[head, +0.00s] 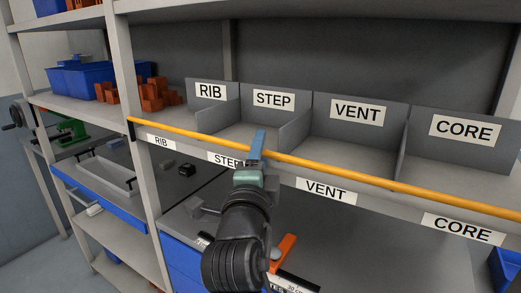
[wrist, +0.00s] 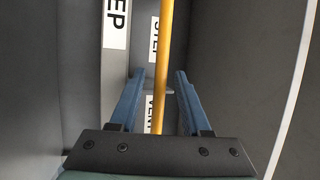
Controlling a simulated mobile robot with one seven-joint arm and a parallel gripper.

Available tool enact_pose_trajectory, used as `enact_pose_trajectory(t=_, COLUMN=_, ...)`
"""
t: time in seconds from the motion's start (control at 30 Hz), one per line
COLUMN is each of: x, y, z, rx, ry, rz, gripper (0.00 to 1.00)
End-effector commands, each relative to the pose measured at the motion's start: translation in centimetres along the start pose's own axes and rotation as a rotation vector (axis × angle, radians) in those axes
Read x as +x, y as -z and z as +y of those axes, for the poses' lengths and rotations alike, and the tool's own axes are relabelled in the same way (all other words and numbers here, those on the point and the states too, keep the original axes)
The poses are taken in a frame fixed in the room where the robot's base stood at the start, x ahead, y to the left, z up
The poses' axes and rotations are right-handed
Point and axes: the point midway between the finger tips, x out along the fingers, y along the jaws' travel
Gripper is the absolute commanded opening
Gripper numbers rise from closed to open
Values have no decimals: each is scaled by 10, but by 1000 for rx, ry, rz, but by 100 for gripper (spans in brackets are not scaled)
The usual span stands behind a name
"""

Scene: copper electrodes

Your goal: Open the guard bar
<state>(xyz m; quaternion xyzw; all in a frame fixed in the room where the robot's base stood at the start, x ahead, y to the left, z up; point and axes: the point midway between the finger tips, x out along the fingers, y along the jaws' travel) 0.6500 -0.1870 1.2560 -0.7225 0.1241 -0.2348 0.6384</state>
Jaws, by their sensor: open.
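The yellow guard bar (head: 400,187) runs across the front of the labelled shelf bays, from the left post to the right edge of the head view. It lies level with the shelf front and looks closed across the bays. My gripper (head: 257,146) is at the bar in front of the STEP bay, its blue fingers overlapping the bar. In the wrist view my open gripper (wrist: 160,78) has one finger on each side of the bar (wrist: 164,45), with visible gaps. Whether the bar is fully between the fingers in depth is hard to tell.
Grey bays labelled RIB (head: 210,91), STEP (head: 274,99), VENT (head: 357,112) and CORE (head: 464,128) stand behind the bar and look empty. A shelf post (head: 135,130) is on the left. An orange-handled item (head: 284,253) lies on the worktop (head: 385,245) below.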

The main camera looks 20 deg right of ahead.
Motion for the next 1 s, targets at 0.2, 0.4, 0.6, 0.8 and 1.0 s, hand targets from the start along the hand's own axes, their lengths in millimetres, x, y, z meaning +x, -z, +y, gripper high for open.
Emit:
enact_pose_trajectory(t=0.2, x=0, y=0, z=0, rx=0, ry=0, rz=0, gripper=31)
enact_pose_trajectory(t=0.4, x=0, y=0, z=0, rx=0, ry=0, rz=0, gripper=0)
enact_pose_trajectory(t=0.6, x=0, y=0, z=0, rx=0, ry=-1, rz=0, gripper=0)
enact_pose_trajectory(t=0.8, x=-1, y=-1, z=2, rx=-3, ry=9, rz=0, gripper=0)
enact_pose_trajectory(t=1.0, x=-5, y=-3, z=6, rx=-22, ry=57, rz=-1, gripper=0)
